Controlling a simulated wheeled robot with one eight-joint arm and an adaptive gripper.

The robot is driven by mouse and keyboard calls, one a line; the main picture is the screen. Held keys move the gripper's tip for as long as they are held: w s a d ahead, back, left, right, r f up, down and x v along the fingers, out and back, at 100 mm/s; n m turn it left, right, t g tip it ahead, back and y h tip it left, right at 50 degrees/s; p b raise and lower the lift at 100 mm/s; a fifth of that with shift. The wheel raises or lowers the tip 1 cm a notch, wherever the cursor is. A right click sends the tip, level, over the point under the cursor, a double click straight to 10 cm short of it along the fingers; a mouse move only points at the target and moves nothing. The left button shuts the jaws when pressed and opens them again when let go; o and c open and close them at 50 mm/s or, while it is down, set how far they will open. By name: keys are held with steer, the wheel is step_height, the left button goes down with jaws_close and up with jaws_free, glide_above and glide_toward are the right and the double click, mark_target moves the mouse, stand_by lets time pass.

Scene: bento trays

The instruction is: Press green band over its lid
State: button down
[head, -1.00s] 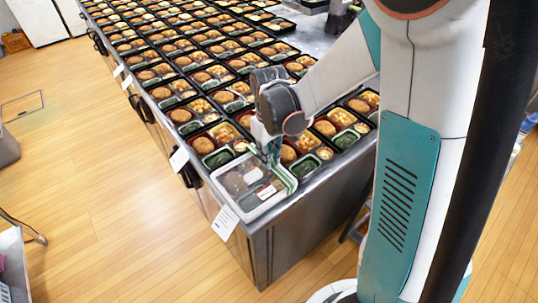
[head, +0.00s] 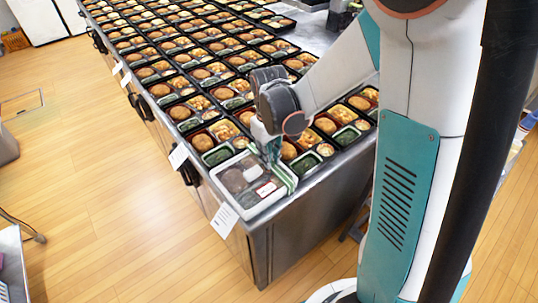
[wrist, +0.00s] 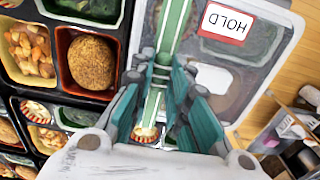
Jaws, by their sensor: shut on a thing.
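A lidded bento tray (head: 262,208) sits at the near corner of the table. Its clear lid (head: 240,178) covers the food and carries a red and white HOLD label (wrist: 226,22). A green and white band (head: 284,177) runs across the lid's right side; it also shows in the wrist view (wrist: 175,28). My gripper (head: 271,158) is over the far end of the band. In the wrist view its teal fingers (wrist: 164,75) are shut on the band. The fingers partly hide the band's end, and I cannot tell whether it touches the lid there.
Rows of open black bento trays (head: 211,75) fill the table behind, close beside my gripper. White paper tags (head: 224,221) hang along the table's left edge.

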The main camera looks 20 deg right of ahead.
stand_by(0.3)
steer(key=c, duration=0.9)
jaws_free()
steer(key=shift+r+p, duration=2.85)
steer(key=shift+r, duration=1.15)
